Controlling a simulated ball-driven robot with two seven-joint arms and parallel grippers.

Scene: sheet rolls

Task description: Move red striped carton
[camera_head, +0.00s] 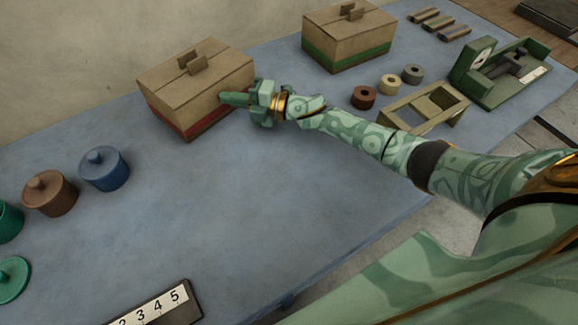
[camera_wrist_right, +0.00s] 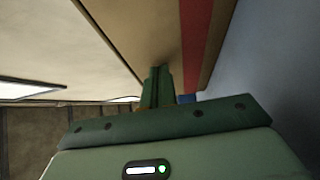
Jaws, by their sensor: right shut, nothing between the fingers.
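The red striped carton (camera_head: 188,92) is a closed cardboard box with a tab on its lid and a red band round its lower part. It stands upright on the blue table at the back left. My right gripper (camera_head: 226,98) is shut and empty, its fingertips at the right side of the carton. In the right wrist view the shut fingers (camera_wrist_right: 158,84) point at the carton's cardboard side (camera_wrist_right: 150,40), with its red stripe (camera_wrist_right: 193,45) to the right. They look very close to it or touching; I cannot tell which. My left gripper is not in view.
A green striped carton (camera_head: 349,38) stands behind to the right. Small rings (camera_head: 389,84), a wooden frame (camera_head: 425,108) and a green device (camera_head: 500,72) are at the right. Lidded pots (camera_head: 104,169) and a number strip (camera_head: 155,308) are at the left. The table's middle front is clear.

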